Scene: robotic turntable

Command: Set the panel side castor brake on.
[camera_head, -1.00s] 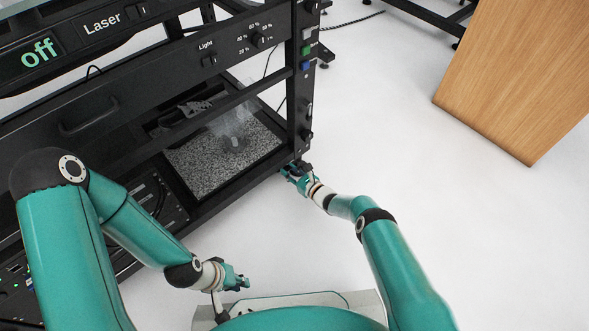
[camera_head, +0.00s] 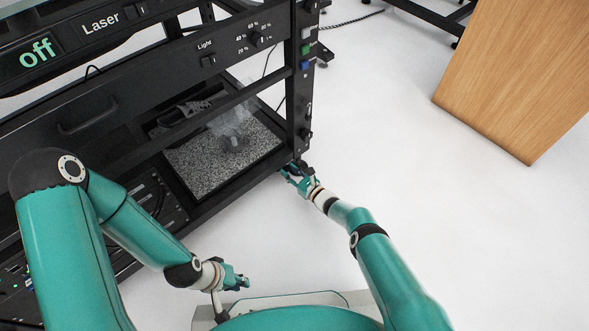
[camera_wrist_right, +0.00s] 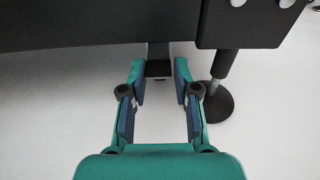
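The black frame (camera_head: 300,100) of the turntable unit stands on the floor, its near corner post in front of my right gripper. My right gripper (camera_head: 292,174) is low at the foot of this post. In the right wrist view, my right gripper (camera_wrist_right: 161,82) is open, with a small dark tab (camera_wrist_right: 158,68) between its fingertips, below the frame's lower edge. The tab looks like the castor brake pedal; the wheel itself is hidden and I cannot tell the brake's setting. My left gripper (camera_head: 240,281) hangs empty near my base; its finger opening is too small to judge.
A levelling foot (camera_wrist_right: 217,98) stands right of my right fingers, close to them. The corner post carries several buttons, including a blue one (camera_head: 305,66). A wooden block (camera_head: 520,80) stands at the upper right. The white floor between is free.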

